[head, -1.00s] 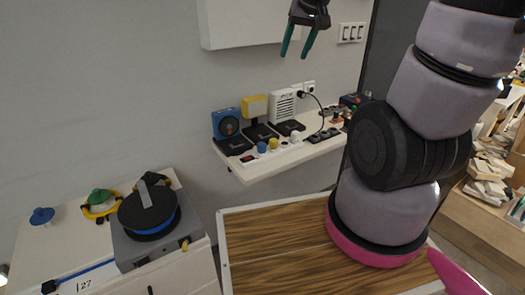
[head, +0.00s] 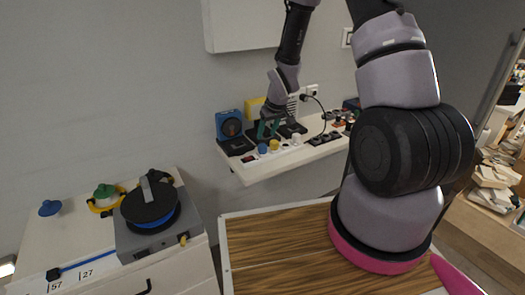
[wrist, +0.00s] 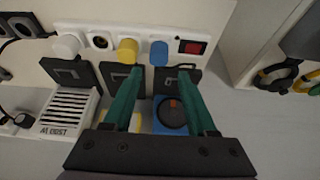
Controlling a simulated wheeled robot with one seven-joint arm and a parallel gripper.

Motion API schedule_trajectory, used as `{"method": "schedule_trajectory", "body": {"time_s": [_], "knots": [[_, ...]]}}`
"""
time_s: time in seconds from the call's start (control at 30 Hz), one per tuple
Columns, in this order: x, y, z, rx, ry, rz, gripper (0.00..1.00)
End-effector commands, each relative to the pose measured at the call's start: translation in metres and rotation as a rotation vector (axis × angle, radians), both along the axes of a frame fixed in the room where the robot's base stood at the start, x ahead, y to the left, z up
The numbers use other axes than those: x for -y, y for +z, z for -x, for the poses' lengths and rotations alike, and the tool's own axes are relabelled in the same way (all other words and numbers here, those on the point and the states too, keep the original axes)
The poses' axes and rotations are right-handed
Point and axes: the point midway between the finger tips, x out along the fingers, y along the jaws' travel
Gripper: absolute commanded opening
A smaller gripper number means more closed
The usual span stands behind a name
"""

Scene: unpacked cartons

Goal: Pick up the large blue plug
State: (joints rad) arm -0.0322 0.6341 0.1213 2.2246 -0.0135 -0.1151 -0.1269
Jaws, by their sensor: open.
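A blue plug (head: 50,207) with a wide round top lies on the white cabinet top at the far left. A smaller blue cylinder (head: 262,149) stands at the front of the wall shelf; it also shows in the wrist view (wrist: 159,53). My gripper (head: 268,129) is open and empty above the shelf, pointing down, with its green fingers near the small blue cylinder. In the wrist view my gripper (wrist: 159,76) has its fingertips on either side of the line to that cylinder, apart from it as far as I can tell.
A yellow cylinder (head: 274,145) and a white one (head: 296,139) stand close beside the small blue one. Blue and yellow boxes on black bases stand behind. A cable reel (head: 150,205) and green plug (head: 104,191) occupy the cabinet. The wooden tabletop (head: 275,250) is clear.

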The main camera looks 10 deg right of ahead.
Motion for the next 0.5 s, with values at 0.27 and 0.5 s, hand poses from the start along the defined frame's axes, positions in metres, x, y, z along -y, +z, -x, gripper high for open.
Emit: {"method": "schedule_trajectory", "body": {"time_s": [0.27, 0.5], "knots": [[-0.003, -0.027, -0.01, -0.001, 0.0, 0.0, 0.57], [-0.006, -0.058, -0.024, -0.003, -0.001, 0.001, 0.57]]}}
